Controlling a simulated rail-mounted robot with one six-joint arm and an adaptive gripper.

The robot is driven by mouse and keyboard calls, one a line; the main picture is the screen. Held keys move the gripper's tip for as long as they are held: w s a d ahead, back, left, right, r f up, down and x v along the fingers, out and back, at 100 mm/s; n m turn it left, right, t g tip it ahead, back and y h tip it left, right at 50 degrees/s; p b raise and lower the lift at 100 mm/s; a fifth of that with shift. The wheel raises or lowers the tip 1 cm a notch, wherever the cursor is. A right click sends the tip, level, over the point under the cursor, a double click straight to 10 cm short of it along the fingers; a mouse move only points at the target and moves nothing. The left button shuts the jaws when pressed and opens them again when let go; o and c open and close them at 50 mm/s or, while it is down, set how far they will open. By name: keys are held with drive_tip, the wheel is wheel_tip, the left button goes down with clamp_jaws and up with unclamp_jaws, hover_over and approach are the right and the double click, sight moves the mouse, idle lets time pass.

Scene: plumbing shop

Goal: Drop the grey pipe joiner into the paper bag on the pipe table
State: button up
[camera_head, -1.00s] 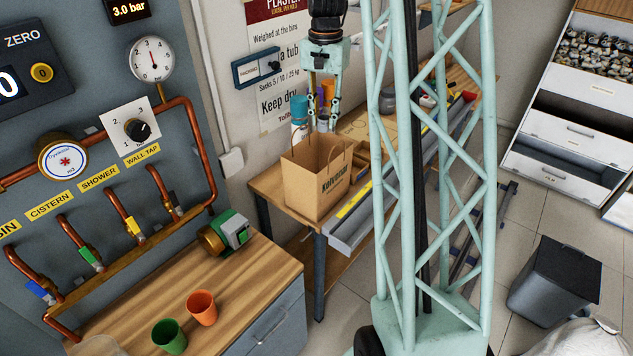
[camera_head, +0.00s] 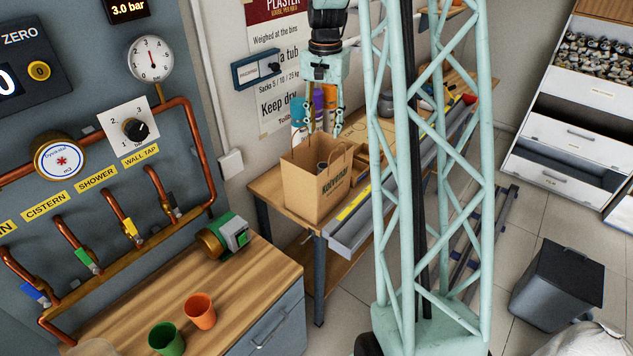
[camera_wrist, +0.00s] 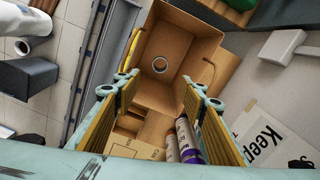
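The brown paper bag (camera_head: 312,196) stands upright and open on the pipe table (camera_head: 268,188). In the wrist view I look down into the bag (camera_wrist: 186,38). My gripper (camera_head: 324,133) is above the bag, pointing down. Its fingers (camera_wrist: 162,80) are spread apart with nothing between them.
The bag's handles stand up near my fingers. Coloured tubes (camera_head: 317,102) stand behind the bag by the wall. A grey rail with a yellow strip (camera_head: 352,203) runs along the table front. A bench with a green cup (camera_head: 167,338) and an orange cup (camera_head: 200,311) is at lower left.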

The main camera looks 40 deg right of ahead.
drive_tip(key=shift+r, duration=0.15)
wheel_tip(320, 180, up, 12)
idle(1.0)
idle(0.9)
